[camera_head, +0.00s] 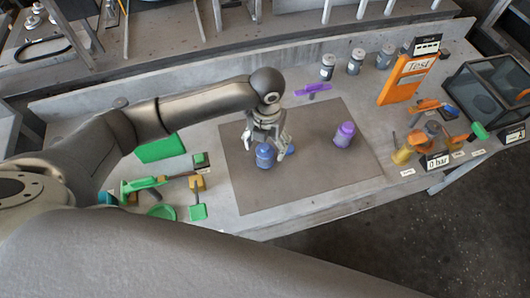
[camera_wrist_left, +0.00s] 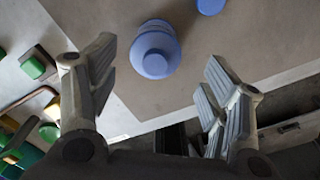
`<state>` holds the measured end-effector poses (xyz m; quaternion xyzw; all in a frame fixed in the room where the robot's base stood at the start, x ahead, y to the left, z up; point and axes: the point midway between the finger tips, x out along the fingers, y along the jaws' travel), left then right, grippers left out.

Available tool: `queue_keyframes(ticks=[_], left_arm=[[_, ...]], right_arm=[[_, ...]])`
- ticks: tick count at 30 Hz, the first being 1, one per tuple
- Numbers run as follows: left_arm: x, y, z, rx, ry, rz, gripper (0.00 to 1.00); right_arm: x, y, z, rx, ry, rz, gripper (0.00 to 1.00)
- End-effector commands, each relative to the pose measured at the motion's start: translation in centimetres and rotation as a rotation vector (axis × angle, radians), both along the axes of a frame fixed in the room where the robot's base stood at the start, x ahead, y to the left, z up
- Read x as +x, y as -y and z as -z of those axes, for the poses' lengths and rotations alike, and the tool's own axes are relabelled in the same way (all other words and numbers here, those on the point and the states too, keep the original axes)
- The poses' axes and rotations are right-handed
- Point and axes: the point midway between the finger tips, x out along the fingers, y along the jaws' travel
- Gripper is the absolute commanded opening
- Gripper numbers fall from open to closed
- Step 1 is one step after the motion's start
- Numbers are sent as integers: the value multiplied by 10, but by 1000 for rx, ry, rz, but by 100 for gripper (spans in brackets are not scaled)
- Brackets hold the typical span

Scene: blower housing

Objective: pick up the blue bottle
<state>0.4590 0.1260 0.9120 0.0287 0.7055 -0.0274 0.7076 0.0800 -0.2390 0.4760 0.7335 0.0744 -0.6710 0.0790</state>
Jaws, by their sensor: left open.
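The blue bottle (camera_head: 265,157) stands on the brown mat on the bench. In the left wrist view the blue bottle (camera_wrist_left: 155,52) is seen from above, between and a little beyond the finger tips. My left gripper (camera_head: 267,143) is open and points down at the bottle, with its fingers on either side; whether they touch it cannot be told. In the left wrist view the gripper (camera_wrist_left: 160,75) shows its two fingers spread wide with nothing held. My right gripper is not in view.
A small blue item (camera_head: 290,149) sits close beside the bottle. A purple bottle (camera_head: 344,134) stands right on the mat (camera_head: 310,180). Green parts (camera_head: 160,148) lie left, an orange stand (camera_head: 405,78) and dark box (camera_head: 488,88) right. Grey jars (camera_head: 327,66) line the back. The mat's front is clear.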

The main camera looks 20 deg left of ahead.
Motion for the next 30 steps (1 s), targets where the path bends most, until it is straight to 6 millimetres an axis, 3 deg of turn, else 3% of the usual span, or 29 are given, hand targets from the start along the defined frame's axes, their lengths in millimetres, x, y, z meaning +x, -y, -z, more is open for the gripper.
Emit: queue_keyframes(ticks=[5,13,22,30], left_arm=[[-2,-1,14,2,-4,-2,72],[-3,-3,51,1,-1,-1,72],[-2,-3,56,2,2,0,72],[-2,-3,56,2,1,0,37]], right_arm=[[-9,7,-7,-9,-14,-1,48],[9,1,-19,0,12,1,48],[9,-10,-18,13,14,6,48],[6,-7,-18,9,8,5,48]])
